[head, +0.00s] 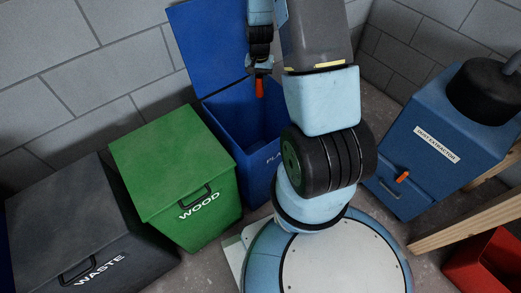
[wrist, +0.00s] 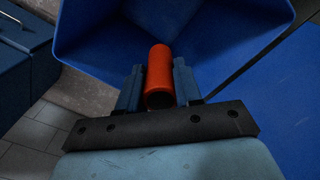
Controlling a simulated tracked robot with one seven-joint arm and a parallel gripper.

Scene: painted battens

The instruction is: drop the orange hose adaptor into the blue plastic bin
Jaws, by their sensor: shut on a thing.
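The orange hose adaptor (head: 260,88) is a short orange tube. My gripper (head: 259,68) is shut on it and holds it over the open mouth of the blue plastic bin (head: 262,175). In the wrist view the adaptor (wrist: 159,72) sits between the two fingers of my gripper (wrist: 159,85), with the bin's blue inner walls (wrist: 200,25) beyond it. The bin's lid (head: 205,45) is raised against the wall. My arm hides the right part of the bin and most of its lettering.
A closed green WOOD bin (head: 175,165) and a closed dark WASTE bin (head: 75,225) stand to the left. A blue dust extractor (head: 430,145) stands at right, near wooden battens (head: 465,210) and a red container (head: 490,265). A block wall runs behind.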

